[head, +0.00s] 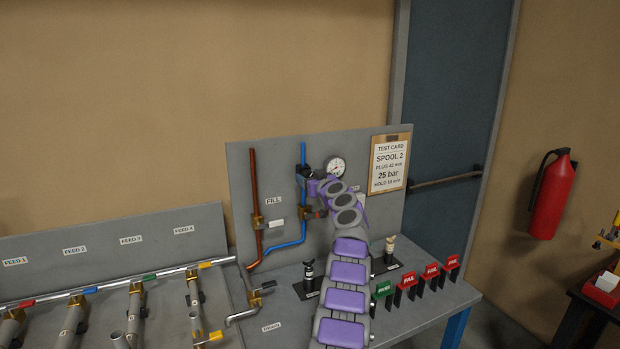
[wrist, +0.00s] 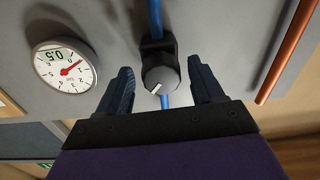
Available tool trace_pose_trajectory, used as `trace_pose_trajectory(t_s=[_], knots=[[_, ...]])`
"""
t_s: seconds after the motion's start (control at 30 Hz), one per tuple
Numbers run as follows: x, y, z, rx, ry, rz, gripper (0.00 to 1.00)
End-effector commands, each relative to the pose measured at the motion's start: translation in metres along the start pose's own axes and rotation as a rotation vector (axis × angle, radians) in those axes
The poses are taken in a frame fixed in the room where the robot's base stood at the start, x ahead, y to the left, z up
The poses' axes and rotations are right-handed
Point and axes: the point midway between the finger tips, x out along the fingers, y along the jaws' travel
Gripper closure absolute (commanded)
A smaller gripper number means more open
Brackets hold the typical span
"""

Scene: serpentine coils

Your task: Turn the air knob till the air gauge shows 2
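A round dark grey knob (wrist: 160,80) with a white pointer mark sits on the blue pipe in the wrist view. My gripper (wrist: 160,65) is open, with one finger on each side of the knob and a visible gap to each. The white round gauge (wrist: 66,69) is left of the knob; its red needle points to the upper right in this tilted view.
A copper pipe (head: 254,190) runs left of the blue pipe (head: 303,218). A test card (head: 390,165) hangs right of the gauge. Two small black-based stands and several green and red tags (head: 407,285) stand on the bench below my arm.

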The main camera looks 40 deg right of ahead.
Motion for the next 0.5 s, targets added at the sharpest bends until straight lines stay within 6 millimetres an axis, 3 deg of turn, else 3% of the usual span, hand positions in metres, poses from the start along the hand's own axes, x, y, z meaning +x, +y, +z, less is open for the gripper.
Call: trace_pose_trajectory(t_s=[0.07,0.5], knots=[[-0.0001,0.0002,-0.0001,0.000,0.000,0.000,0.41],[-0.0004,0.0010,-0.0005,0.000,0.001,0.001,0.83]])
